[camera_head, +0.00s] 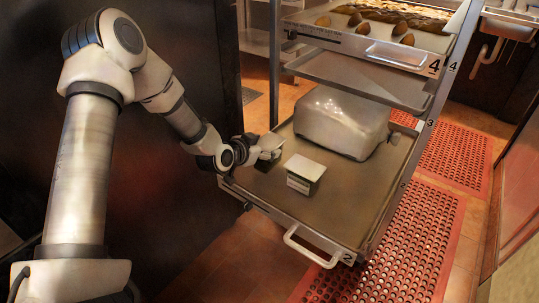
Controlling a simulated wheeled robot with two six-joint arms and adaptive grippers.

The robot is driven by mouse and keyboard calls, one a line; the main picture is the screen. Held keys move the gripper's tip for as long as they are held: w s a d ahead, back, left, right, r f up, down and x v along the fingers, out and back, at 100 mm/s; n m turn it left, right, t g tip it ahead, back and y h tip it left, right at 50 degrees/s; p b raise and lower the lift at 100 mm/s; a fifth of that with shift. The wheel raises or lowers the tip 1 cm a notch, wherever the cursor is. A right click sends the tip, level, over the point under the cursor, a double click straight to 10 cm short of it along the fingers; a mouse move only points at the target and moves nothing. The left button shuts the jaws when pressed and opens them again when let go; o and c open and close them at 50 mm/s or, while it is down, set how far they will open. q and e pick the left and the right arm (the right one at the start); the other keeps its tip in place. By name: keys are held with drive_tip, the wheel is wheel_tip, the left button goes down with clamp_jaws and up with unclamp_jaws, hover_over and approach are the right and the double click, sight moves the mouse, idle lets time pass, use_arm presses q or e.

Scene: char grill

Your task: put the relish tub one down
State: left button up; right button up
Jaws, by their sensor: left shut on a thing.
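My left gripper (262,152) reaches in from the left over the near-left part of the tray marked 2 (329,213). It is shut on a small pale thing (270,142), mostly hidden by the fingers, so I cannot tell whether this is the relish tub. A small box-shaped tub (304,170) with a pale lid and a printed label stands upright on the tray, just right of the gripper and apart from it. I cannot read its label. My right gripper is not in view.
A large, rounded grey-white block (342,122) fills the back of the tray. Above it are an empty-looking tray (362,82) and a top tray (372,45) with brown food. A handle (305,249) sticks out in front. Red perforated mats (405,240) lie on the floor.

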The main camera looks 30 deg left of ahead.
use_arm(q)
drive_tip(key=shift+f, duration=1.1)
drive_tip(key=o, duration=1.6)
